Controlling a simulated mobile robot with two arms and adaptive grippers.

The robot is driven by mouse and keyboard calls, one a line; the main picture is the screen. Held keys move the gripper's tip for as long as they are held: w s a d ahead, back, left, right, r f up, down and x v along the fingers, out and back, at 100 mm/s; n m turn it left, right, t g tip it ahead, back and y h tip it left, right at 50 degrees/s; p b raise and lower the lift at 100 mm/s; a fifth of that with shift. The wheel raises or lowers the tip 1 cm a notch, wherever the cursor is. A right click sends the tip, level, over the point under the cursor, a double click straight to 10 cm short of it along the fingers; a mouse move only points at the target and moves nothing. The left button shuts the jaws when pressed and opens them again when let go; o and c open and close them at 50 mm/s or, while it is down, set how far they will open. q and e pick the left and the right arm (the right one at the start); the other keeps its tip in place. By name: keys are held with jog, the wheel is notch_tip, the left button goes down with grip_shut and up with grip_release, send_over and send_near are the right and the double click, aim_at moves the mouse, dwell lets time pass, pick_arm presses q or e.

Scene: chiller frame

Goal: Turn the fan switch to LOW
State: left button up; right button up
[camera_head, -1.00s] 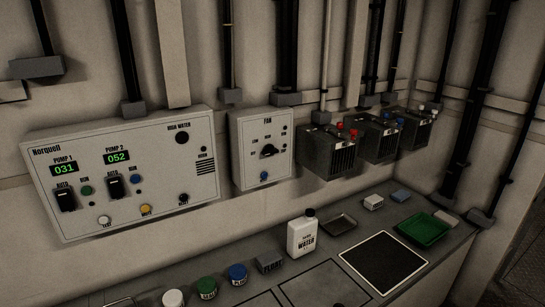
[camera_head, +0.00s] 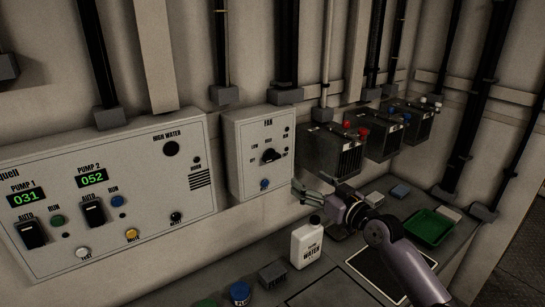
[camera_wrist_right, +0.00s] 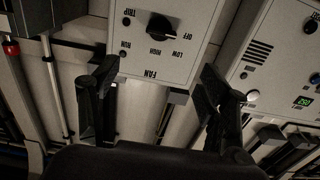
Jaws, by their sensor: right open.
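The fan panel (camera_head: 258,150) is a light grey box on the wall, marked FAN, with a black rotary switch (camera_head: 269,155) in its middle. In the right wrist view the panel appears upside down, with the switch (camera_wrist_right: 160,27) at the top centre among labels OFF, LOW and HIGH. My right gripper (camera_head: 296,191) is open and empty, just right of and below the panel, apart from the switch. In the right wrist view its two fingers (camera_wrist_right: 158,85) stand wide apart below the switch. My left gripper is not in view.
The pump panel (camera_head: 110,190) hangs left of the fan panel. Dark boxes with coloured terminals (camera_head: 333,148) are on the wall at right. Below, the counter holds a white water bottle (camera_head: 307,243), a green tray (camera_head: 430,227) and coloured caps (camera_head: 240,292).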

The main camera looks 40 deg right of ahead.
jog(key=w, duration=0.3)
jog(key=p, duration=0.3)
send_near(274, 159)
jog(key=w, duration=0.4)
jog(key=shift+w+d+r, duration=0.15)
jog(key=shift+d+r, duration=0.1)
jog(key=shift+d, duration=0.05)
jog(key=w, duration=0.3)
jog(key=shift+w+d+f, duration=0.15)
jog(key=shift+w+d, duration=0.05)
jog(key=shift+w, duration=0.8)
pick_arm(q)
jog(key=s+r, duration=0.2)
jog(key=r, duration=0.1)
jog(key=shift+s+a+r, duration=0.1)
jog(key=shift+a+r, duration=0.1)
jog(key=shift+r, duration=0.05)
